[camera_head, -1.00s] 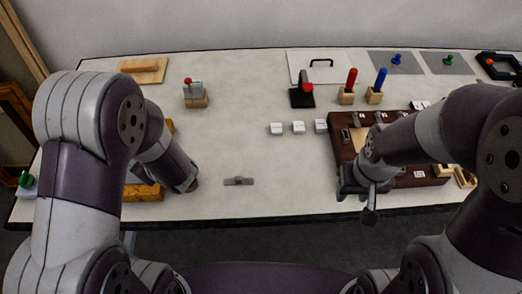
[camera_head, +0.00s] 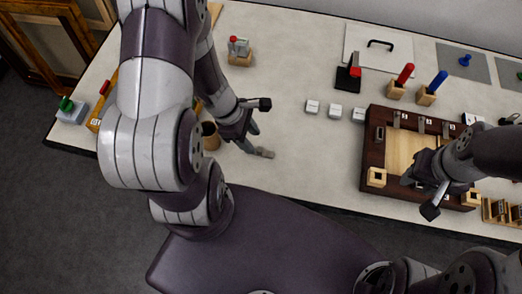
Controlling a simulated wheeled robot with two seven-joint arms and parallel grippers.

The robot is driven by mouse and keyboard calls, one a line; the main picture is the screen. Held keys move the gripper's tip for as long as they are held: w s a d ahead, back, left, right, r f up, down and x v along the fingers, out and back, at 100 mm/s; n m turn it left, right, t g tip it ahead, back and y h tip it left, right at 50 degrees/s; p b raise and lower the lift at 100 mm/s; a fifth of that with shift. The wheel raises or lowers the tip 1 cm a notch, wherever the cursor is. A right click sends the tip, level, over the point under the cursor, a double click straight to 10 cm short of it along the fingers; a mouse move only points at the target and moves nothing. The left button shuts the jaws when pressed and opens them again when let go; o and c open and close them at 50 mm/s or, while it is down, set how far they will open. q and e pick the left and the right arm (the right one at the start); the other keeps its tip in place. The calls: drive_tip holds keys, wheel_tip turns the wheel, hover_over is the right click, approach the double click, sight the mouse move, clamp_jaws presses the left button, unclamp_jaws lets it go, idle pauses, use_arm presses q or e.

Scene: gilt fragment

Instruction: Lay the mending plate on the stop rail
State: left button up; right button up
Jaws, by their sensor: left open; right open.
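A small grey metal plate, which looks like the mending plate (camera_head: 265,153), lies flat on the pale table near its front edge. My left gripper (camera_head: 257,127) is open beside it, with one finger close to the plate's left end; I cannot tell if they touch. A dark brown wooden fixture (camera_head: 372,150) with a light wood panel and metal pieces along its far side stands at the right. I cannot tell which part is the stop rail. My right gripper (camera_head: 420,197) is open and empty over the fixture's front part.
Small white blocks (camera_head: 335,111) sit left of the fixture. Behind are a black stand with a red top (camera_head: 348,78), a red-handled tool (camera_head: 403,75) and a blue-handled tool (camera_head: 436,82). A brown cup-like object (camera_head: 210,136) is beside my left arm. The table between plate and fixture is clear.

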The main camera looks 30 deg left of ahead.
sight(259, 149)
use_arm(q)
drive_tip(key=b+x, duration=0.1)
drive_tip(key=x, duration=0.4)
drive_tip(key=shift+f, duration=0.15)
clamp_jaws()
drive_tip(key=shift+w, duration=0.1)
